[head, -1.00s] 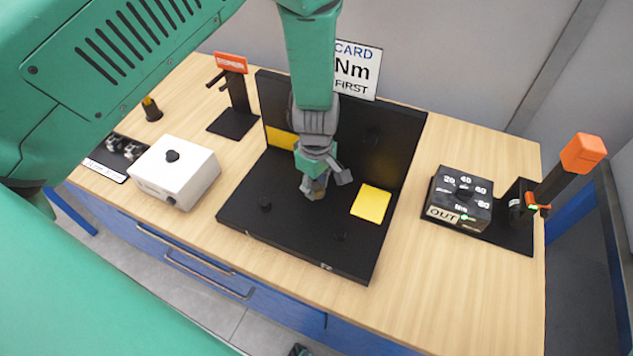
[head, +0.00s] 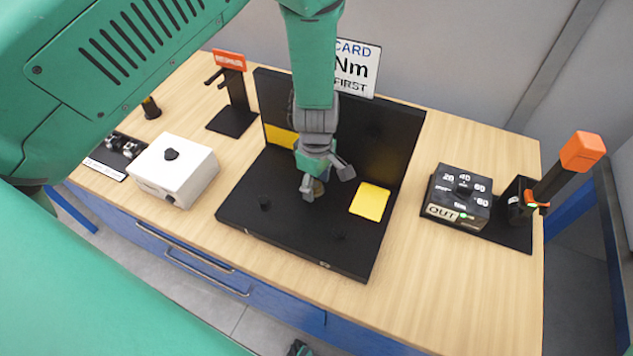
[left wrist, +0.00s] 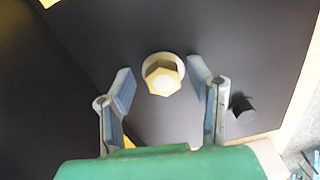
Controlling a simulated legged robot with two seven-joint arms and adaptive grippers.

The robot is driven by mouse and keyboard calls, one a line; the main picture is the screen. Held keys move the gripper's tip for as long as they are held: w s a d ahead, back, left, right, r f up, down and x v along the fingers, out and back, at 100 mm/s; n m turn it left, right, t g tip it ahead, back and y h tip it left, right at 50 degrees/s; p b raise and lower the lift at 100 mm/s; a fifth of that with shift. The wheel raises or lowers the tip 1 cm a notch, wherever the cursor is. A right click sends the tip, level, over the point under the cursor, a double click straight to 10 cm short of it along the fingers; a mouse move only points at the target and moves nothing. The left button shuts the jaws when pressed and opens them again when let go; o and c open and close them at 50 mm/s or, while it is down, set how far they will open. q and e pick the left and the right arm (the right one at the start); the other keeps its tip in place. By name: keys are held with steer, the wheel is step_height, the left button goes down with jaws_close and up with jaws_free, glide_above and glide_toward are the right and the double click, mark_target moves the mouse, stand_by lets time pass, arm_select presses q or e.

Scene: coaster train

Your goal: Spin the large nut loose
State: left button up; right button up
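My left gripper (head: 327,183) hangs over the black fixture base (head: 285,215). Its two fingers are spread open. The large nut (left wrist: 163,76), a brass-coloured hexagon with a pale round collar, shows in the left wrist view beyond the fingertips and roughly midway between them. The fingers (left wrist: 163,95) do not appear to touch it. In the head view the nut (head: 318,188) is mostly hidden by the gripper. My right gripper does not show clearly in any view.
A black upright panel (head: 385,135) stands behind the base. A small black knob (left wrist: 241,105) sits close to one finger, and a yellow pad (head: 370,202) lies right of the gripper. A white box (head: 175,170) stands left, a black dial box (head: 458,195) and orange-handled tool (head: 570,163) right.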

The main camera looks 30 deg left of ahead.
mark_target(317, 183)
arm_select(q)
steer(key=shift+r, duration=0.1)
steer(key=shift+r, duration=0.3)
step_height(317, 183, up, 11)
steer(key=shift+w, duration=0.1)
stand_by(0.3)
